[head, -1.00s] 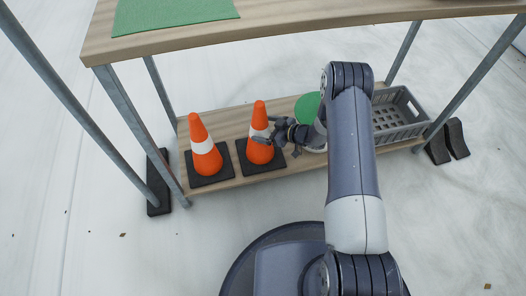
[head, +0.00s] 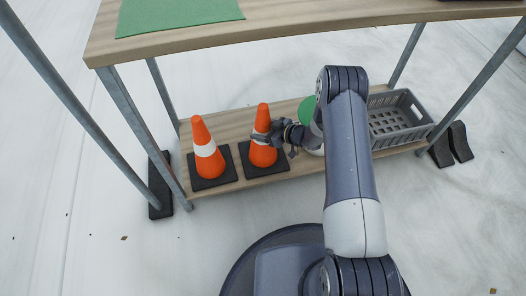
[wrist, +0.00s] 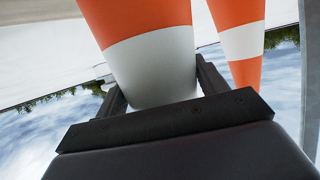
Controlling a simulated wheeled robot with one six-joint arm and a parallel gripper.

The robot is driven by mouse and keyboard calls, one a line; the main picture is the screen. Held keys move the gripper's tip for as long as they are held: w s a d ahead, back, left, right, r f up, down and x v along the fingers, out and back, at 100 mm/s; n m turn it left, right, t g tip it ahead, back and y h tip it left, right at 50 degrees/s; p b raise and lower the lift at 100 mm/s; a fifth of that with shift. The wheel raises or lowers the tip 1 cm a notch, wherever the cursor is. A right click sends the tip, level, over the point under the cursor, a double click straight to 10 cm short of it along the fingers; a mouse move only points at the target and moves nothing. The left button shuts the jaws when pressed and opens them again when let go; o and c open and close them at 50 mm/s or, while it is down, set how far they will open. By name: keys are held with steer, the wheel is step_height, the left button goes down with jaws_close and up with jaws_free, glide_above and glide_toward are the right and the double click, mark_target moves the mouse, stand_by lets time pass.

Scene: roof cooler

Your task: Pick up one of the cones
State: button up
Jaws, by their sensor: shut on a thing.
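Two orange cones with white bands and black square bases stand on the lower wooden shelf (head: 290,172). The left cone (head: 203,135) stands upright and apart from my gripper. The right cone (head: 263,154) is upright, with its base on or very near the shelf. My gripper (head: 264,137) reaches it from the right and is shut on it around its white band. In the wrist view, the held cone (wrist: 150,60) fills the space between the fingers. The other cone (wrist: 242,45) shows behind it at the right.
A grey crate (head: 428,124) sits at the shelf's right end. A round green-topped thing (head: 307,107) stands behind my wrist, partly hidden. The upper shelf (head: 290,24), with a green mat (head: 180,14), overhangs the cones. Metal legs (head: 142,135) frame the left side.

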steer(key=c, duration=0.8)
